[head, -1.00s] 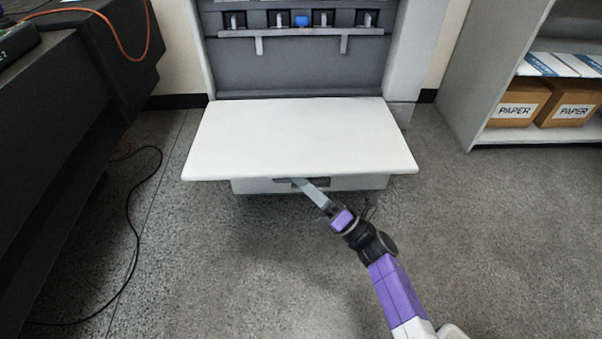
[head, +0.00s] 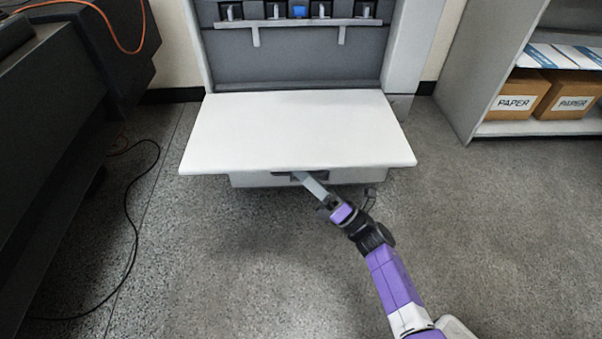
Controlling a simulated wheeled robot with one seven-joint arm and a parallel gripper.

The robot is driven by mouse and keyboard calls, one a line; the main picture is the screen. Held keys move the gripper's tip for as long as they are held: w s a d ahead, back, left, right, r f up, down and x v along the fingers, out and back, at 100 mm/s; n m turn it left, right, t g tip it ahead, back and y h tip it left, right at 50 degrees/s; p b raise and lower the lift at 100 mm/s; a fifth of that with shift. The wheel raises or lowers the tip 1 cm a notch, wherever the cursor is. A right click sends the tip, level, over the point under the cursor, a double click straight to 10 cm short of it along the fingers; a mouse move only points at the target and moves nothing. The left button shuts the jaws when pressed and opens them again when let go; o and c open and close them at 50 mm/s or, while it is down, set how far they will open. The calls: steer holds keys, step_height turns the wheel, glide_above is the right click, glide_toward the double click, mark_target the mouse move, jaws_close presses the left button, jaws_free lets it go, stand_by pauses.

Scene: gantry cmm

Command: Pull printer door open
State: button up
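The printer door (head: 300,130) is a white panel, folded down and lying about level in front of the grey printer body (head: 290,62). A dark handle recess (head: 283,174) sits at the middle of its front edge. My gripper (head: 302,178) is at this recess, its grey fingers reaching in under the door's front edge. The fingertips are partly hidden there, so I cannot tell whether they are open or shut on the handle.
A black bench (head: 60,110) stands at the left, with a black cable (head: 135,215) on the floor beside it. A grey shelf with paper boxes (head: 516,96) stands at the right. The floor (head: 230,260) in front of the door is clear.

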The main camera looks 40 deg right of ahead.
steer(key=shift+a, duration=0.25)
steer(key=v, duration=0.8)
steer(key=shift+p, duration=0.4)
steer(key=shift+w+d+r, duration=0.1)
steer(key=s+a+r+m+g+h+p, duration=0.1)
steer(key=s+a+r+m+g+h, duration=0.25)
steer(key=s+m, duration=0.6)
steer(key=s+a+r+m+g+h+p, duration=0.1)
steer(key=s+a+r+m+g+h, duration=0.15)
steer(key=s+a+m, duration=0.45)
steer(key=s+a+r+m+g+h+p, duration=0.1)
steer(key=s+a+r+m+g+h, duration=0.2)
steer(key=s+m, duration=0.85)
step_height(320, 180, up, 39)
steer(key=m+p, duration=0.2)
steer(key=p, duration=3.5)
steer(key=shift+w+d+t+p, duration=0.4)
steer(key=shift+w+d, duration=0.05)
